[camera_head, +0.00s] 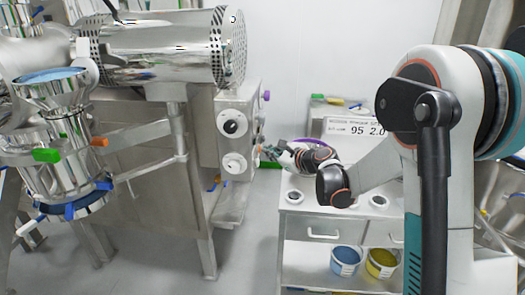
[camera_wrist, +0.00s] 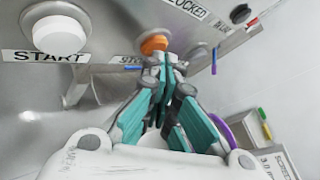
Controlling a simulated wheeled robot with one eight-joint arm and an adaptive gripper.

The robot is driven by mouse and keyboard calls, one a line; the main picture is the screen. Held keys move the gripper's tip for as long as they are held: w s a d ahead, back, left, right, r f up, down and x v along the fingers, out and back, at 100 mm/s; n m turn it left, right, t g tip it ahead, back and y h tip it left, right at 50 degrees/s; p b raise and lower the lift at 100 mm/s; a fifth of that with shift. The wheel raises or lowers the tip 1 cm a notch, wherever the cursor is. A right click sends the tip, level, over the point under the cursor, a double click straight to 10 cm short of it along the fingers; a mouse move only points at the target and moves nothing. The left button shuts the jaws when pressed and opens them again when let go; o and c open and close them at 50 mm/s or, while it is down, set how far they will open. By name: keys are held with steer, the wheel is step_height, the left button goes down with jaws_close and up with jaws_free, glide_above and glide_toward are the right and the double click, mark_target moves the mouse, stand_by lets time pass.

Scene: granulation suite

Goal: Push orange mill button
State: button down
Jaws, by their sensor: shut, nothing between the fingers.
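The orange mill button (camera_wrist: 153,44) sticks out from the metal panel near the top middle of the wrist view. A label (camera_wrist: 131,60) starting "STO" is beside it, partly covered by my gripper. My gripper (camera_wrist: 168,62) is shut and empty, its tips pointing at the panel just below and right of the orange button. I cannot tell whether the tips touch it. In the head view my gripper (camera_head: 271,152) is at the right side of the control box (camera_head: 238,110); the orange button cannot be made out there.
A large white button (camera_wrist: 62,34) above a START label (camera_wrist: 45,56) is to the left on the panel. A black knob (camera_wrist: 240,13) is at upper right. A white cabinet (camera_head: 300,222) with a scale display (camera_head: 357,129) and buckets stands beneath my arm.

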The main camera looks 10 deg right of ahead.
steer(key=shift+d, duration=0.1)
stand_by(0.3)
steer(key=shift+s+d, duration=0.25)
steer(key=shift+d, duration=0.45)
steer(key=d, duration=0.1)
steer(key=s+d, duration=0.1)
steer(key=d, duration=0.2)
steer(key=shift+s+d, duration=0.3)
steer(key=shift+d, duration=0.1)
stand_by(0.4)
